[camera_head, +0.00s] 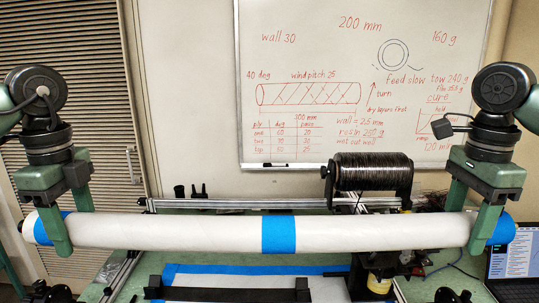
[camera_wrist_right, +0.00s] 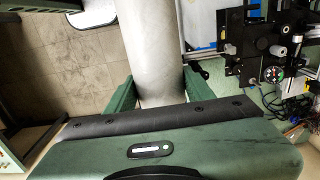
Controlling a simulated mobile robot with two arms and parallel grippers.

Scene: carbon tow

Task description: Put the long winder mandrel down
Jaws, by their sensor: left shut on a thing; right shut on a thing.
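The long winder mandrel (camera_head: 370,233) is a white-grey tube with a blue band at its middle and blue bands near both ends. It hangs level across the head view, above the bench. My left gripper (camera_head: 58,228) is shut on its left end, by the blue band. My right gripper (camera_head: 468,230) is shut on its right end, just inside the blue band. In the right wrist view the mandrel (camera_wrist_right: 150,60) runs up between the green fingers of my right gripper (camera_wrist_right: 153,97). The mandrel hides part of the bench behind it.
A black tow spool (camera_head: 372,172) on a frame stands behind the mandrel. Below lies a blue-edged white mat (camera_head: 230,281) with a black bar (camera_head: 228,294) across it. A laptop (camera_head: 515,262) is at the right edge. A whiteboard (camera_head: 300,100) hangs behind.

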